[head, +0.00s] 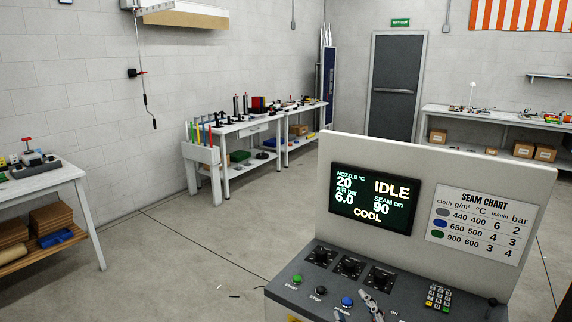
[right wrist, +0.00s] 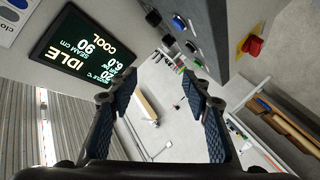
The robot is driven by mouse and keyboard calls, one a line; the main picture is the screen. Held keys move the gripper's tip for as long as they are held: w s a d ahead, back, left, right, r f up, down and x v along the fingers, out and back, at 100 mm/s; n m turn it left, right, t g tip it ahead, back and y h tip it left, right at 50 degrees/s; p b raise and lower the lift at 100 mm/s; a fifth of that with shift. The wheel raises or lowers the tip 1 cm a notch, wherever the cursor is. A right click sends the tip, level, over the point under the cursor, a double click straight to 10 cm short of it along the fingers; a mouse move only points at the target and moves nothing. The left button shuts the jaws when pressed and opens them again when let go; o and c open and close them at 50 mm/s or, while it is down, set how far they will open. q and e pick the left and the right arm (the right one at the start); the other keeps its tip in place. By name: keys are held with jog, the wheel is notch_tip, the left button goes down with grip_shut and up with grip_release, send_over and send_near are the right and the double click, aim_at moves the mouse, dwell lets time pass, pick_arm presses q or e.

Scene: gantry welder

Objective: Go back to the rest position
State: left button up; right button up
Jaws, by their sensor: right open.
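The control console (head: 345,160) stands at the front right in the head view. Its screen (head: 373,198) reads IDLE, nozzle 20 °C, air 6.0 bar, seam 90 cm, COOL. The screen (right wrist: 82,48) also shows there, turned over. My left gripper is in neither view.
A green START button (head: 297,279), a black STOP button (head: 320,291), knobs and a keypad (head: 438,297) are on the panel. A red stop button (right wrist: 253,46) shows in the wrist view. Workbenches (head: 245,124) line the walls. The floor (head: 190,235) left of the console is mostly clear.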

jog(key=s+d+f+m+g+h, duration=0.1)
jog(key=s+d+f+m+g, duration=0.15)
jog(key=s+f, duration=0.45)
jog(key=s+d+f+m+g+h, duration=0.1)
jog(key=s+d+f+m+g, duration=0.1)
jog(key=s+f+g, duration=0.35)
jog(key=s+d+f+m+g+y, duration=0.1)
jog(key=s+f+g, duration=0.15)
jog(key=s, duration=0.65)
jog(key=s+f+m+g, duration=0.2)
jog(key=s+f, duration=0.2)
jog(key=s, duration=0.5)
notch_tip(320, 180, down, 33)
jog(key=s+g+b, duration=0.1)
jog(key=s+b, duration=0.2)
jog(key=b, duration=0.3)
jog(key=s+d+f+g+b, duration=0.1)
jog(key=s+d+f+b, duration=0.2)
jog(key=s+f, duration=1.3)
notch_tip(320, 180, down, 3)
jog(key=shift+s+f+b, duration=0.2)
jog(key=shift+s+b, duration=0.05)
jog(key=shift+b, duration=0.25)
